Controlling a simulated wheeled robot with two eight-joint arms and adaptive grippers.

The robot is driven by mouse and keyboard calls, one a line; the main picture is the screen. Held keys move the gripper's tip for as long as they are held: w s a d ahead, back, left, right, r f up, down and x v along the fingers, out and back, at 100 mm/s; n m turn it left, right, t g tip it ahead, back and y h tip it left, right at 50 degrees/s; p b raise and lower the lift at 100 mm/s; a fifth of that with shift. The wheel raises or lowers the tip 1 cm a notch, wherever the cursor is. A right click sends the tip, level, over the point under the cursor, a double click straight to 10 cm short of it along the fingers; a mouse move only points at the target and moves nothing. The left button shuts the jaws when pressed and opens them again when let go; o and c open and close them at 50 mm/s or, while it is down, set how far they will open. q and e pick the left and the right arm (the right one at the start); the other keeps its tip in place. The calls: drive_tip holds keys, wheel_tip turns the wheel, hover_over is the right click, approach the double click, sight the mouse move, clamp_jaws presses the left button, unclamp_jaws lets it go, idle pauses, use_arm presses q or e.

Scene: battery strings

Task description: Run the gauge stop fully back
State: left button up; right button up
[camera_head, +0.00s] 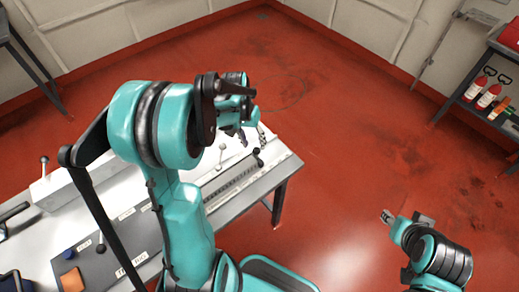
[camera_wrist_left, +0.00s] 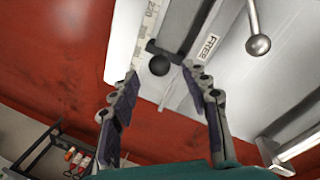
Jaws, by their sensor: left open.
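The gauge stop's black ball knob (camera_wrist_left: 159,65) shows in the left wrist view at the end of a dark bar. It also shows in the head view (camera_head: 258,153) near the bench's far right end. My left gripper (camera_wrist_left: 161,72) is open, with one finger on each side of the knob in the picture; whether they touch it I cannot tell. In the head view the left gripper (camera_head: 252,136) is just above the knob, partly hidden by its own wrist. My right gripper (camera_head: 388,217) is at the lower right over bare floor, too small to tell open or shut.
A metal ball lever (camera_wrist_left: 258,45) stands by a FREE label (camera_wrist_left: 207,47), near the left gripper. A scale strip (camera_head: 235,185) runs along the bench (camera_head: 270,180). An orange block (camera_head: 71,279) lies at lower left. A shelf with red bottles (camera_head: 488,97) stands far right. The floor between is clear.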

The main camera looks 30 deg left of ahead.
sight(256, 148)
use_arm(q)
drive_tip(key=f, duration=0.2)
drive_tip(key=d+f+b, duration=0.1)
drive_tip(key=f, duration=0.2)
drive_tip(key=shift+w+f, duration=0.1)
drive_tip(key=shift+w, duration=0.05)
clamp_jaws()
